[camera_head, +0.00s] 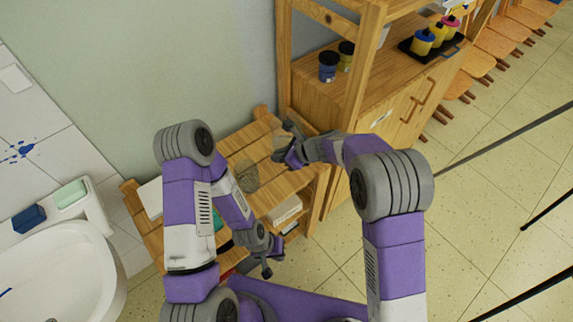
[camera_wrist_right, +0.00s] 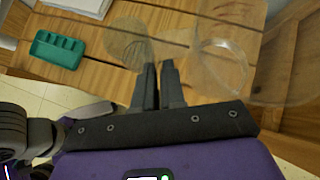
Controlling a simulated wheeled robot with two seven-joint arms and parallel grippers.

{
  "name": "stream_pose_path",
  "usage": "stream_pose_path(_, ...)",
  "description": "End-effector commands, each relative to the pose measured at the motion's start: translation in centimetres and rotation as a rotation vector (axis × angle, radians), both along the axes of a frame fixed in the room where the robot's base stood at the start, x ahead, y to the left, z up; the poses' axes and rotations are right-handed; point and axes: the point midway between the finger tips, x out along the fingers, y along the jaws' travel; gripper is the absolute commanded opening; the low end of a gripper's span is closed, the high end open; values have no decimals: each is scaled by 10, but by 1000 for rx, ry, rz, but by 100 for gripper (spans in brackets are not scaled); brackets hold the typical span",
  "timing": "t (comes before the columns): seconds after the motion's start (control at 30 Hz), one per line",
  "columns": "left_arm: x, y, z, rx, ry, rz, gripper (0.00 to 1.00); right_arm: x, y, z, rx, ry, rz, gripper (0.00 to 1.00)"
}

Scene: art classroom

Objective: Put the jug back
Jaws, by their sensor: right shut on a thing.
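A clear, see-through jug (camera_wrist_right: 285,60) shows at the right of the right wrist view, with its looped handle (camera_wrist_right: 222,45) towards the middle. My right gripper (camera_wrist_right: 160,66) is shut, its fingers close together beside the handle, and it holds the jug; the exact contact is hard to see. In the head view my right gripper (camera_head: 288,150) is over the far end of the slatted wooden bench (camera_head: 240,140), and the jug is too faint to outline. My left gripper (camera_head: 272,257) is low in front of the bench, with its fingers apart and empty.
A round, see-through greyish item (camera_head: 246,176) stands on the bench. A teal compartment tray (camera_wrist_right: 57,52) lies near it. A wooden shelf unit (camera_head: 330,100) with paint jars (camera_head: 328,66) rises behind the bench. A white sink (camera_head: 65,275) is at the left.

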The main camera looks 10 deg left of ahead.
Motion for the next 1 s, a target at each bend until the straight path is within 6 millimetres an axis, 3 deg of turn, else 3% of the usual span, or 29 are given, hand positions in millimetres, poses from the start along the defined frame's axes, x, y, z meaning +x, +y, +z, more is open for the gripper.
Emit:
stream_pose_path(0.1, 0, 0, -12, 0, 1, 0, 0, -1, 1, -25, 0, 3, 9, 0)
stream_pose_path(0.37, 0, 0, -23, 0, 1, 0, 0, -1, 1, -51, 1, 1, 6, 0)
stream_pose_path(0.6, 0, 0, -39, 0, 0, 0, 0, -1, 0, -89, 0, 1, 4, 0)
stream_pose_path(1.0, 0, 0, -41, 0, 0, 0, 0, 0, 1, -95, 2, -1, 5, 0)
